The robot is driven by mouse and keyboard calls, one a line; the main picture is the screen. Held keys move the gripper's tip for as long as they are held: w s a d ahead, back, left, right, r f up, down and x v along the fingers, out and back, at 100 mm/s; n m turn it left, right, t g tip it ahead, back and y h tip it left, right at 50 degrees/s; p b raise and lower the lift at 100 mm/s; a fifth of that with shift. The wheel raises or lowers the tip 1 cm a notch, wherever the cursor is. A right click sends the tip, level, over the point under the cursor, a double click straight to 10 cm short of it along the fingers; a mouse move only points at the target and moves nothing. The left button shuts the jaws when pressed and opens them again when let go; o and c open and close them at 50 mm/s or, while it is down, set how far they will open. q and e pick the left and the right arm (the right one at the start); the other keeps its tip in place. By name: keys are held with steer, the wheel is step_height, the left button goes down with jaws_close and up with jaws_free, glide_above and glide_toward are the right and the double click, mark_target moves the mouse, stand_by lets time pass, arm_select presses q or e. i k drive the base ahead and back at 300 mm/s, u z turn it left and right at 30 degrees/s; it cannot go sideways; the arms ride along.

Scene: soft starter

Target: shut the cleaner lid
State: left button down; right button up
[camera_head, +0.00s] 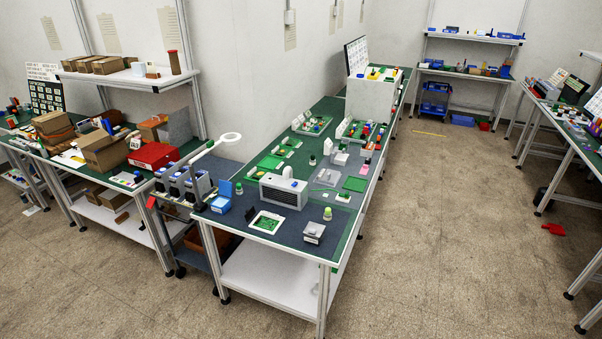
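A small blue box (221,204) stands near the left edge of the green-topped workbench (275,248). A blue panel stands upright at its back, like a raised lid (225,188). It may be the cleaner, but it is too small to be sure. A grey vented box (284,191) stands to its right, with a white rounded piece on top. Neither of my grippers shows in this view.
The front edge is mostly clear, with open floor (440,230) right.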

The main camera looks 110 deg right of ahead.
mark_target(224, 187)
steer(key=z, duration=3.8)
